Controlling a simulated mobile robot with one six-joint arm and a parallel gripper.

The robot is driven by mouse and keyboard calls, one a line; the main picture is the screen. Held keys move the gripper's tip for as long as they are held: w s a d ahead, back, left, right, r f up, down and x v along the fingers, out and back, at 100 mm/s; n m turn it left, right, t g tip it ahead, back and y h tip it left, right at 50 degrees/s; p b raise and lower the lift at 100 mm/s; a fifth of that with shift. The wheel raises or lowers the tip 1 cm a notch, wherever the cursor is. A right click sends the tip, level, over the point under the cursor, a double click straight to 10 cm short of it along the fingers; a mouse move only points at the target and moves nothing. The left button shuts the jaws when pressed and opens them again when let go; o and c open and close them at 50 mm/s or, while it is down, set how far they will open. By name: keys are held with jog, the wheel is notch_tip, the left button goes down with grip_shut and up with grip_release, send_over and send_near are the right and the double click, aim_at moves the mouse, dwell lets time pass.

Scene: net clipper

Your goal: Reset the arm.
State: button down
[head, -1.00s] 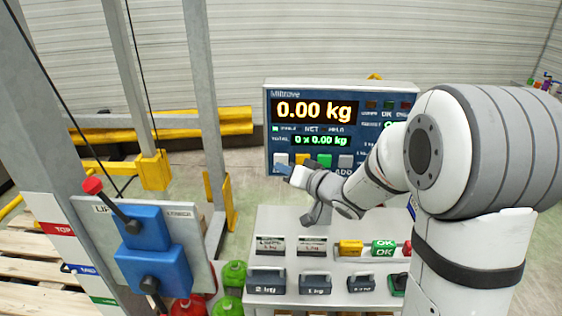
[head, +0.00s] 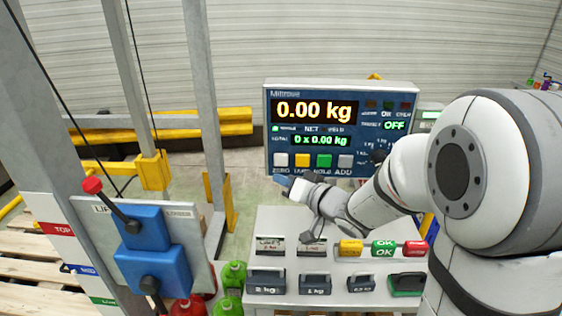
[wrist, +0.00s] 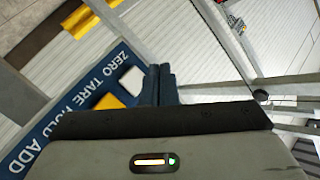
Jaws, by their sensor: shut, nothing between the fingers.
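My gripper (head: 284,181) is in front of the lower edge of the scale display panel (head: 268,130), near its row of buttons, in the head view. Its fingers point left and are closed with nothing between them. In the wrist view the closed fingers (wrist: 158,84) stand beside the panel's button row (wrist: 85,115), close to a white and a yellow button. I cannot tell whether they touch the panel. The display reads 0.00 kg. My arm is bent and reaches in from the right.
Below the gripper is a grey bench (head: 275,222) with weights (head: 315,284) and coloured blocks (head: 384,248). A blue lift lever box (head: 140,228) with a red-knobbed lever stands at left. Green and red bottles (head: 232,275) stand beside the bench. Grey posts rise at left.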

jog(key=s+d+f+m+g+h+b, duration=0.1)
jog(key=s+d+h, duration=0.2)
jog(key=d+h, duration=0.35)
jog(key=s+d+m+h, duration=0.1)
jog(key=s+d+h, duration=0.2)
jog(key=d+h, duration=0.35)
jog(key=s+d+f+g+y, duration=0.1)
jog(key=s+g, duration=0.2)
jog(key=s, duration=0.6)
jog(key=s+d+f+g, duration=0.1)
jog(key=s+g, duration=0.3)
jog(key=s, duration=0.5)
jog(key=shift+s+f+n+g+y+b, duration=0.3)
jog(key=shift+f+n+y+b, duration=0.15)
jog(key=shift+f, duration=0.1)
